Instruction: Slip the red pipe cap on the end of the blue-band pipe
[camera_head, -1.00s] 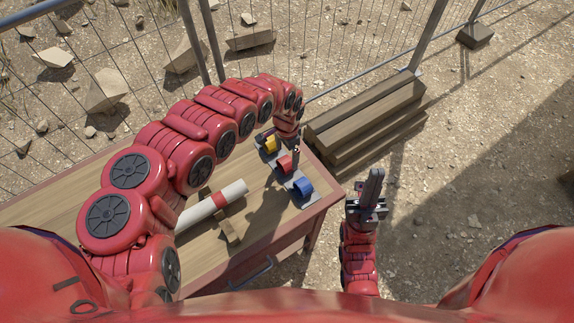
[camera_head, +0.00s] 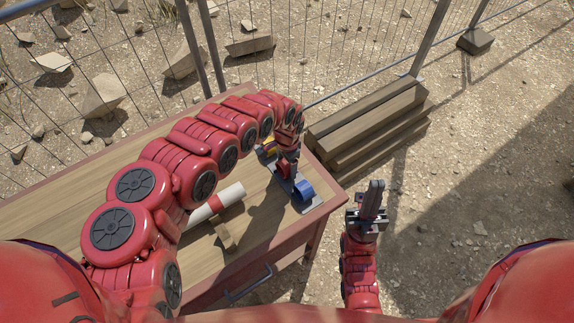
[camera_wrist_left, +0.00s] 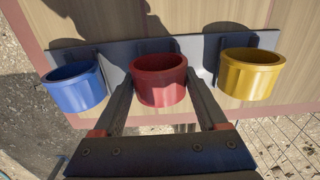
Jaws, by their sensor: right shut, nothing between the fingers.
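The red cap (camera_wrist_left: 158,82) stands in the middle of a grey rack (camera_wrist_left: 120,47) in the left wrist view, between a blue cap (camera_wrist_left: 76,88) and a yellow cap (camera_wrist_left: 248,76). My left gripper (camera_head: 287,165) is open, its fingers on either side of the red cap; contact cannot be told. In the head view the gripper largely hides the red cap. A white pipe (camera_head: 231,193) with a red band lies on the table, partly hidden by my left arm. No blue-band pipe shows. My right gripper (camera_head: 371,200) is shut and empty, right of the table.
The wooden table (camera_head: 110,185) has a raised reddish edge. A wooden block (camera_head: 224,236) supports the pipe. The blue cap (camera_head: 303,190) is at the rack's near end. Stacked timbers (camera_head: 370,120) lie beyond the table's right corner, by a wire fence (camera_head: 300,45).

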